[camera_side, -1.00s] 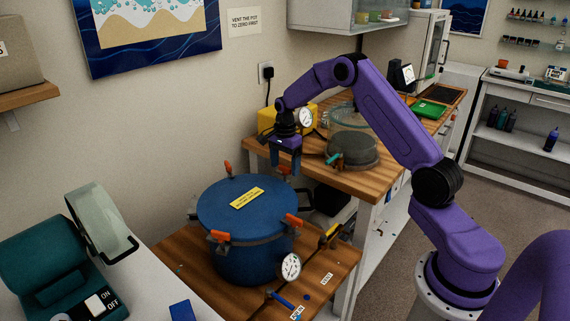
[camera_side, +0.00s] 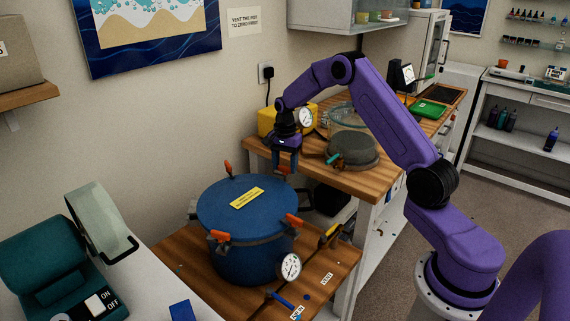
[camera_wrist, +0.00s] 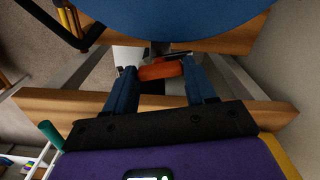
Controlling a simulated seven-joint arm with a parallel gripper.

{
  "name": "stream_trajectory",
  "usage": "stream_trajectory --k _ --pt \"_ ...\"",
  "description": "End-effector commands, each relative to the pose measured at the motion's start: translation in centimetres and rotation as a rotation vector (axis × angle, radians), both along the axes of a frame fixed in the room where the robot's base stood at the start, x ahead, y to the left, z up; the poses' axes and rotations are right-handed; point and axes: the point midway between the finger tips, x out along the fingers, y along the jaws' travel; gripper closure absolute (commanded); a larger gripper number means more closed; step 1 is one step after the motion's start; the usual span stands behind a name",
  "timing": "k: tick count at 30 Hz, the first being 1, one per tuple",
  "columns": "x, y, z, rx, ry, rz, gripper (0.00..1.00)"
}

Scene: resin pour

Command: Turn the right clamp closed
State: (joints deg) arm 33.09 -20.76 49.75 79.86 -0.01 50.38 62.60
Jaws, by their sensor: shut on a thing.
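The blue pressure pot (camera_side: 248,260) stands on a wooden bench, its blue lid (camera_side: 225,205) carrying a yellow label (camera_side: 247,198). Several clamps with orange handles sit around the rim. My gripper (camera_side: 286,168) is at the far right side of the rim, pointing down. In the wrist view, my gripper (camera_wrist: 162,74) has its two blue fingers on either side of the orange handle of the right clamp (camera_wrist: 160,71) and is shut on it. The handle lies across between the fingers, close to the lid edge.
Other orange clamp handles stand at the back left (camera_side: 228,168), front left (camera_side: 218,236) and front right (camera_side: 292,220). A pressure gauge (camera_side: 290,266) and blue-handled valve (camera_side: 280,298) sit before the pot. A glass vessel (camera_side: 350,120) stands on the bench behind.

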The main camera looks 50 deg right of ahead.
Motion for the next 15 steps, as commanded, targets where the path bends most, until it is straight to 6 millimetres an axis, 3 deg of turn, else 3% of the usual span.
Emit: stream_trajectory --k 15 --pt "0.01 0.11 0.10 0.001 0.000 0.492 0.75"
